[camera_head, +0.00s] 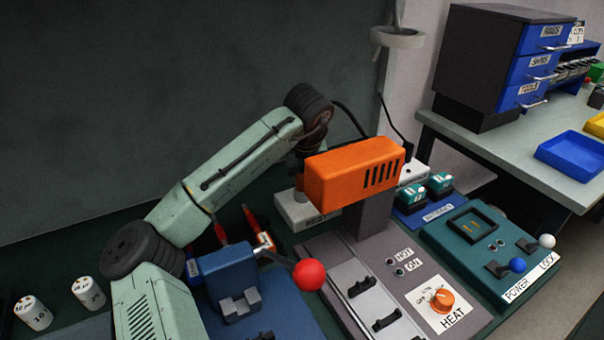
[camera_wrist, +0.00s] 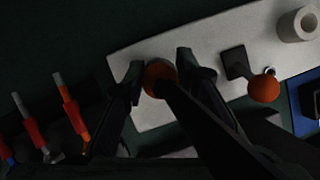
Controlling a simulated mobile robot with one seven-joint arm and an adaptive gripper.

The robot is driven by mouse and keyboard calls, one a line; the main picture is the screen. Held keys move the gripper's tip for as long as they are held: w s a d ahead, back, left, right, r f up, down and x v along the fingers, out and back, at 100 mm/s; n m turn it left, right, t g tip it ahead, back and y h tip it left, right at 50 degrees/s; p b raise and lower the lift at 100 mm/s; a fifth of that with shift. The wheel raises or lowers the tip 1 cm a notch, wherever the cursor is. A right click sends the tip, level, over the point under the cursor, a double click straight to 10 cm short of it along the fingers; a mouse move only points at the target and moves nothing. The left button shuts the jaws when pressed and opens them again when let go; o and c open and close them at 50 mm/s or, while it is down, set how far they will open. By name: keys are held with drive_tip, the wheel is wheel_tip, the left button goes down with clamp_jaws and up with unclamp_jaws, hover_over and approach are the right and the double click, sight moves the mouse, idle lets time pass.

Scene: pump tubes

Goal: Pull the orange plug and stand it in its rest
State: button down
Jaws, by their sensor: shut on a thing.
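The orange plug (camera_wrist: 157,80) shows its round orange top between the two fingers of my gripper (camera_wrist: 161,68) in the wrist view. My gripper is shut on it. The plug is over a pale plate (camera_wrist: 215,45); its lower end is hidden, so I cannot tell whether it sits in a hole. In the head view, an orange-brown piece (camera_head: 299,187) shows above the pale block (camera_head: 292,212), while the orange heater housing hides much of my gripper. A white ring-shaped holder (camera_wrist: 298,24) stands at the plate's right end; I cannot tell if it is the rest.
An orange ball on a dark lever (camera_wrist: 263,88) stands right of my gripper. Red-bodied tools (camera_wrist: 72,115) stand at left. The orange heater housing (camera_head: 352,171) is close beside my wrist. A red-knobbed lever (camera_head: 309,275) stands in front. Teal switch boxes (camera_head: 480,240) are at right.

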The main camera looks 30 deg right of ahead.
drive_tip(key=c, duration=1.2)
unclamp_jaws()
drive_tip(key=shift+c, duration=0.2)
drive_tip(key=v, duration=1.2)
